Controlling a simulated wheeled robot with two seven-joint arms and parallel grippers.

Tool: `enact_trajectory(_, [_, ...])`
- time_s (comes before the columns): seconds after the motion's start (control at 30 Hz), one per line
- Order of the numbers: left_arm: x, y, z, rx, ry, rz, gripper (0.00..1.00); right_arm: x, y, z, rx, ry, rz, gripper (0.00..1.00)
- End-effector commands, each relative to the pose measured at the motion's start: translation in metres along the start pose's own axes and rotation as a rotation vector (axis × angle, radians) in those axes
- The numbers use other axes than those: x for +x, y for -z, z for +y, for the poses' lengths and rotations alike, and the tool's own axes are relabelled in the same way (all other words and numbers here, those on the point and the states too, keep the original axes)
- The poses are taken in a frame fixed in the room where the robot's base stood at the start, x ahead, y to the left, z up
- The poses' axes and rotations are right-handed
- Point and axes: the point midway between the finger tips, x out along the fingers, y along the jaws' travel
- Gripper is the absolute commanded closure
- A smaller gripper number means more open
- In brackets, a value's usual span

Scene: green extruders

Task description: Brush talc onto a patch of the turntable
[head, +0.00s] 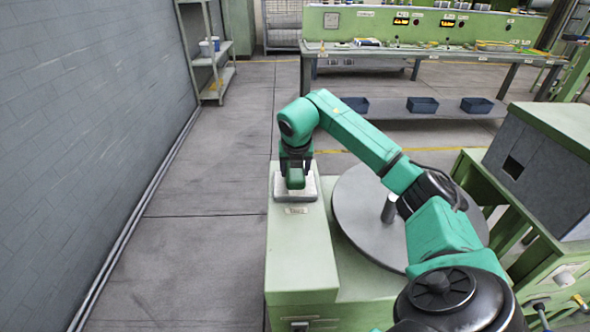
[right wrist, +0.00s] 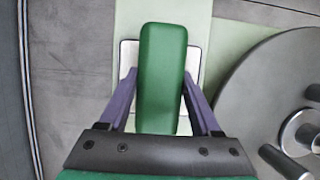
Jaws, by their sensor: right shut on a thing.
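My right gripper (head: 295,165) is over the far end of the green cabinet top, pointing down. In the right wrist view its two purple fingers (right wrist: 158,105) are shut on a green block-shaped brush (right wrist: 160,65). The brush is over a shallow pale tray (head: 309,193) with white content, which also shows in the wrist view (right wrist: 127,58). Whether the bristles touch the talc is hidden. The grey round turntable (head: 365,225) lies to the right, partly behind my right arm, with a metal hub (head: 389,208) in its middle. My left gripper is not in view.
A small label (head: 297,211) is in front of the tray. The near green cabinet top (head: 300,255) is clear. A grey box-like machine part (head: 540,165) stands right of the turntable. A workbench with blue bins (head: 422,105) is at the back, a shelf (head: 212,60) at the left wall.

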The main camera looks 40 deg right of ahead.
Motion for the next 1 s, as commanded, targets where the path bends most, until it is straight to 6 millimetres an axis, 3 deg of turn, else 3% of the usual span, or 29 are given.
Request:
enact_trajectory(0.4, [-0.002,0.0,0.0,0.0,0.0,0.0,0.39,-0.001,0.001,0.0,-0.001,0.002,0.004,0.8])
enact_trajectory(1.0, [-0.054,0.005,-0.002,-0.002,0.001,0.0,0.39,-0.058,-0.023,0.0,0.0,0.001,0.002,0.8])
